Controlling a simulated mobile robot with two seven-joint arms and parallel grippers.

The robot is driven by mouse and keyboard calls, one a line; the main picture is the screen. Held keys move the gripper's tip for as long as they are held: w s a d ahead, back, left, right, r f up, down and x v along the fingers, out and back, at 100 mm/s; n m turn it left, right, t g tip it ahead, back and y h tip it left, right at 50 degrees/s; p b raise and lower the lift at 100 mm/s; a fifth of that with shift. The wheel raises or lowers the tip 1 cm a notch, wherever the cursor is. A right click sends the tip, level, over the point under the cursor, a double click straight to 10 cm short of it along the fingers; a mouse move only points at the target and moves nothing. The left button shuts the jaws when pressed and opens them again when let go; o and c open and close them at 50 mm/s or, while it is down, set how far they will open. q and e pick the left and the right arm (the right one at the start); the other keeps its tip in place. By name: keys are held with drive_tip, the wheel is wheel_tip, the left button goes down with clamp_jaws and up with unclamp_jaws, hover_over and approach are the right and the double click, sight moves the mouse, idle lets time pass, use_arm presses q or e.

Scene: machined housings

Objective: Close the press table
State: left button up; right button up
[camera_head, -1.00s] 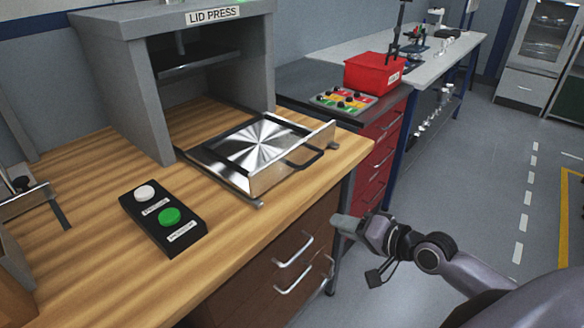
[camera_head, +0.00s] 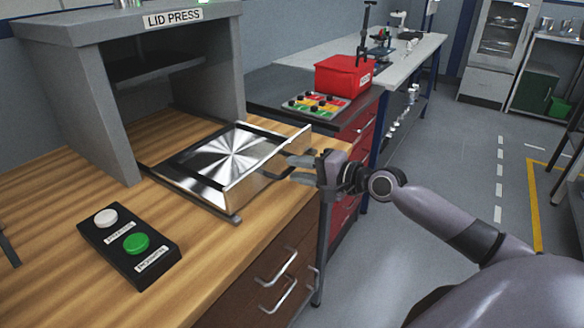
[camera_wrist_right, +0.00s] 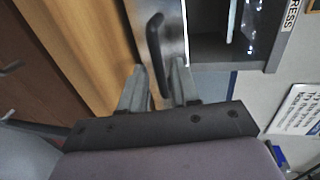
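The press table (camera_head: 265,180) is a flat metal slide with a shiny front plate and a black handle (camera_head: 285,168). It stands pulled out in front of the grey lid press (camera_head: 75,100). My right gripper (camera_head: 290,170) is at the front plate, level with the handle. In the right wrist view the black handle (camera_wrist_right: 154,45) reaches down between the two fingers (camera_wrist_right: 160,85), which are apart with a gap around it. I cannot tell whether either finger touches it.
A black button box (camera_head: 128,250) with a white and a green button lies on the wooden bench (camera_head: 215,265). A red bin (camera_head: 343,75) and a panel of coloured buttons (camera_head: 315,104) stand on the cabinet behind.

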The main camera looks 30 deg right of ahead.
drive_tip(key=shift+x, duration=1.1)
clamp_jaws()
drive_tip(key=shift+a, duration=0.1)
